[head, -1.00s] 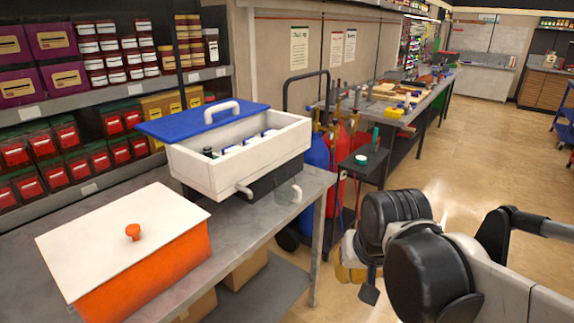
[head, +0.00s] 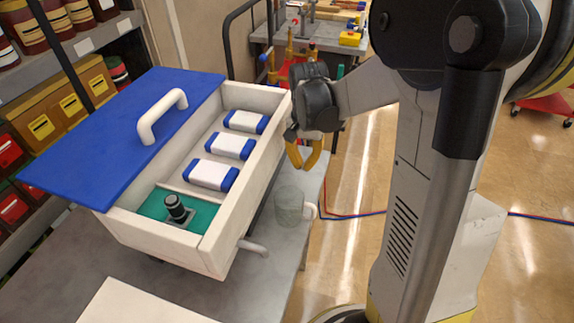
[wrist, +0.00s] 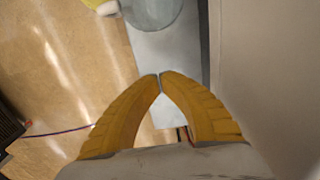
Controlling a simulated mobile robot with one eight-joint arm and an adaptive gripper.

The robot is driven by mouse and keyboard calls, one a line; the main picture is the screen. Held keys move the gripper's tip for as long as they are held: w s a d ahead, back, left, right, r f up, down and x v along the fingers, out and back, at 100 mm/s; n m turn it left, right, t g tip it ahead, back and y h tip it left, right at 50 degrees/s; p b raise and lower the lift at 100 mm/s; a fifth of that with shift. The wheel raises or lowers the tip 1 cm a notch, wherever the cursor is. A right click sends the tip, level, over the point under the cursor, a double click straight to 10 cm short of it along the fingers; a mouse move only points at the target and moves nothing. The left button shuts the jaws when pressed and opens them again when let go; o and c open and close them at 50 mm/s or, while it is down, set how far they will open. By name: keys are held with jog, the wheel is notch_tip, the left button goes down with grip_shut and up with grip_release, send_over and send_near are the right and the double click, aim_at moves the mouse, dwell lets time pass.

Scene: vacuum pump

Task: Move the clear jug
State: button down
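The clear jug (head: 289,206) stands upright on the grey table beside the white box, near the table's edge. Its pale handle (head: 310,211) points right. My gripper (head: 300,166) hangs above and just beyond the jug, with yellow fingers apart from it. In the wrist view the fingertips (wrist: 159,76) meet with nothing between them. The round jug (wrist: 152,10) is cut off at the top of that view.
The white box (head: 238,228) holds several white-and-blue blocks and a black part on a green base. Its blue lid (head: 118,125) lies across the left side. A white pipe (head: 253,247) sticks out near the jug. The table edge drops to open floor (head: 345,225).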

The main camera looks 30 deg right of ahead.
aim_at(280, 255)
jog(key=f+b, duration=0.1)
jog(key=f, duration=0.3)
jog(key=f+b, duration=0.2)
jog(key=f, duration=0.2)
jog(key=shift+s+f, duration=0.2)
jog(key=shift+f, duration=0.15)
jog(key=shift+s+a+f+b, duration=0.25)
jog(key=shift+s+a+b, duration=0.35)
jog(key=shift+s+a, duration=0.75)
jog(key=s+a, duration=1.2)
jog(key=shift+s+a, duration=0.2)
jog(key=shift+w, duration=0.1)
